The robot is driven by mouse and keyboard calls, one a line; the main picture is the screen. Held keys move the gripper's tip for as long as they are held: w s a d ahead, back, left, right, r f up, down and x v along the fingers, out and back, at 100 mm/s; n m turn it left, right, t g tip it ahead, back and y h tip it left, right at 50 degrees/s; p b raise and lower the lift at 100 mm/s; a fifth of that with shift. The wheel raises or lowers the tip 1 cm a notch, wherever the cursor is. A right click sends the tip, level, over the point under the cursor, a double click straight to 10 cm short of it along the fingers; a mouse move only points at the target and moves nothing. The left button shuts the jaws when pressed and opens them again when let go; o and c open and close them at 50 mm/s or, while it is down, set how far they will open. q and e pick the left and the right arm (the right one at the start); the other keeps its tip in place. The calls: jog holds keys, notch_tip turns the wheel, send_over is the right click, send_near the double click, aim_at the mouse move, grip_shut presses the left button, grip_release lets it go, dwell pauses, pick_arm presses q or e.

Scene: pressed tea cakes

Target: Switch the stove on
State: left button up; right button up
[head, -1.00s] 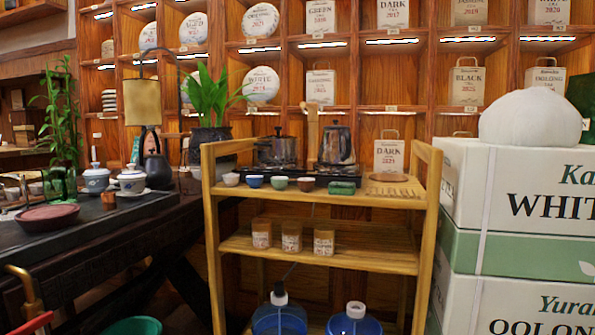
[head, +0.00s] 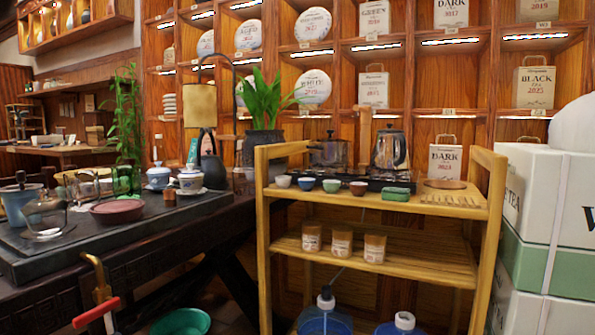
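The stove (head: 364,177) is a low dark unit on the top shelf of a wooden cart (head: 262,215). A dark pot (head: 331,152) stands on its left part and a metal kettle (head: 389,150) on its right part. Small cups and a green block stand in front and hide part of its front side. I cannot make out its knobs or whether it is on. Neither of my grippers shows in the head view.
Several small cups, among them a blue one (head: 306,184), and a green block (head: 396,194) line the cart's top shelf. A dark tea table (head: 60,264) stands at the left, stacked boxes (head: 545,253) at the right. A green basin (head: 181,322) is on the floor.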

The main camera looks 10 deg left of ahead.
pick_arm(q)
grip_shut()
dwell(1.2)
